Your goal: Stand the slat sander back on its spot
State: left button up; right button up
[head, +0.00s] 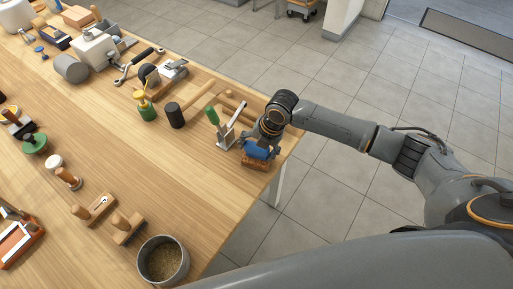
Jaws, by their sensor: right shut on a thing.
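My right gripper (262,143) is at the table's right corner, pointing down. It is shut on what looks like the slat sander (256,153), a small block with a blue upper part and a reddish-brown lower part. The fingers hide part of it. I cannot tell whether its underside touches the table top or is slightly above it. My left gripper is not in view.
The wooden table (200,205) is clear in front of the held block. A grey pot (163,260) stands at the near edge. Two wooden-handled blocks (127,230) lie nearby.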

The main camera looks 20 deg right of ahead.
jog(key=shift+f, duration=0.2)
jog(key=o, duration=1.7)
jog(key=p+v, duration=0.8)
jog(key=shift+r, duration=0.1)
